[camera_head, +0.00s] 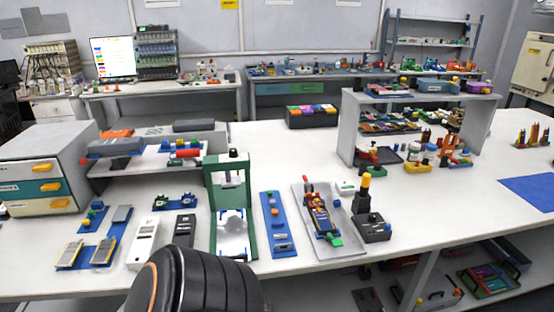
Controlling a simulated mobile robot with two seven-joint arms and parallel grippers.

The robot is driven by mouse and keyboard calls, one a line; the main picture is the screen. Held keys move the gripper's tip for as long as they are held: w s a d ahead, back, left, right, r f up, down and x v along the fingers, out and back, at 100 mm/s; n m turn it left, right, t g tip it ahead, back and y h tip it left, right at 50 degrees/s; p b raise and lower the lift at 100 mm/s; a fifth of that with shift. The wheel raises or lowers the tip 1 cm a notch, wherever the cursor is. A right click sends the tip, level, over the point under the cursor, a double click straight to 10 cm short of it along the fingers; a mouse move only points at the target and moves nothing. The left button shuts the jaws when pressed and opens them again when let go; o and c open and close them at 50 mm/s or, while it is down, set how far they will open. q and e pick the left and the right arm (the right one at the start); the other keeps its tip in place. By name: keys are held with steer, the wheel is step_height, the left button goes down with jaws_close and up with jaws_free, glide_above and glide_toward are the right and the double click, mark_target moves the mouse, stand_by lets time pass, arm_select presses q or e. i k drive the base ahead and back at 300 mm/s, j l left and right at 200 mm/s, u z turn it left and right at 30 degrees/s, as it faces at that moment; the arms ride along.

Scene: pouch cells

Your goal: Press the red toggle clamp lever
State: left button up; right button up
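A small clamp fixture sits on a grey plate (349,240) near the middle front of the white table. A red-tipped lever (307,180) stands up at the far left end of this fixture and looks like the red toggle clamp lever. The fixture (321,216) has blue, red and orange parts, with a green piece at its near end. The clamp's exact state is too small to tell. Neither of my grippers shows in the view, and nothing is touching the lever.
A tall green press frame (214,190) and a blue strip with knobs (278,235) stand left of the plate. A black block with a yellow-topped post (373,227) stands close on its right. Bare table lies further right. A black ribbed part of mine covers the lower left front edge.

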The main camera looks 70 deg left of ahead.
mark_target(306, 179)
steer(key=u, duration=1.5)
steer(key=i+u, duration=0.4)
steer(key=i+l+u, duration=0.15)
steer(key=i+u, duration=0.25)
steer(key=u, duration=1.7)
steer(key=k+l, duration=0.1)
steer(key=k, duration=0.6)
